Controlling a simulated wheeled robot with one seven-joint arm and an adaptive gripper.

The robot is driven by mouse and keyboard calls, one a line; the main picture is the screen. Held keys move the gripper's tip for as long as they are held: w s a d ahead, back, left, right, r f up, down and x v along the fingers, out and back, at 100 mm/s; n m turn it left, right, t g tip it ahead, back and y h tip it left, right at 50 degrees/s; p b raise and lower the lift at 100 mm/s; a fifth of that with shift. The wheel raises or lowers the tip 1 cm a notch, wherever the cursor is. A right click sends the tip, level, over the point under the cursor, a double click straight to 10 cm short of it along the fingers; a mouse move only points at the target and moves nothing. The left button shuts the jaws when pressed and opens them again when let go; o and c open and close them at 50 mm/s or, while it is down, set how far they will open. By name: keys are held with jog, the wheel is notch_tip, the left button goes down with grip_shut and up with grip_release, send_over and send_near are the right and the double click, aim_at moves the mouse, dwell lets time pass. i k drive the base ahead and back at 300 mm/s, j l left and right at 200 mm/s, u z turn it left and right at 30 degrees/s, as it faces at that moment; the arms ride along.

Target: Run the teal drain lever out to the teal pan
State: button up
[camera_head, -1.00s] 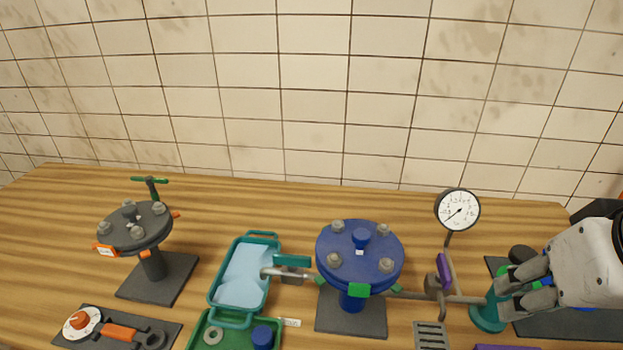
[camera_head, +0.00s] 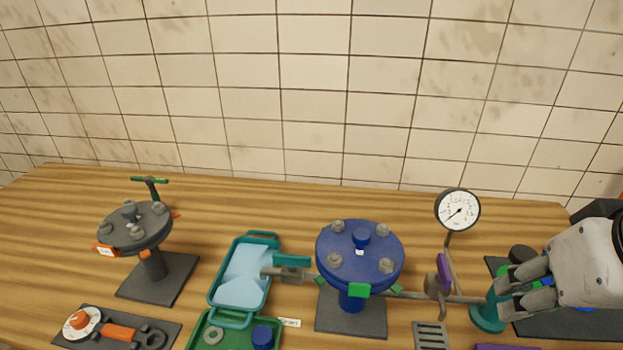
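The teal drain lever (camera_head: 292,261) lies level on top of a small grey valve on the spout left of the blue flanged vessel (camera_head: 360,252). The spout's end reaches over the right rim of the teal pan (camera_head: 213,296). The pan holds pale blue liquid. My gripper (camera_head: 506,292) is far from the lever, at the right, beside a teal cylinder (camera_head: 488,312) on a round base. Its fingers are partly spread, and whether they touch the cylinder cannot be told.
A pressure gauge (camera_head: 458,210) and a purple lever (camera_head: 443,272) stand on the pipe between vessel and gripper. A green tray (camera_head: 206,338) holds a nut and a blue cap. A grey flanged stand (camera_head: 153,264) is at left. The back of the table is clear.

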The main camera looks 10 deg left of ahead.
aim_at(293, 262)
jog(key=i+j, duration=0.1)
jog(key=j, duration=0.9)
jog(key=i+j, duration=0.15)
jog(key=j, duration=0.35)
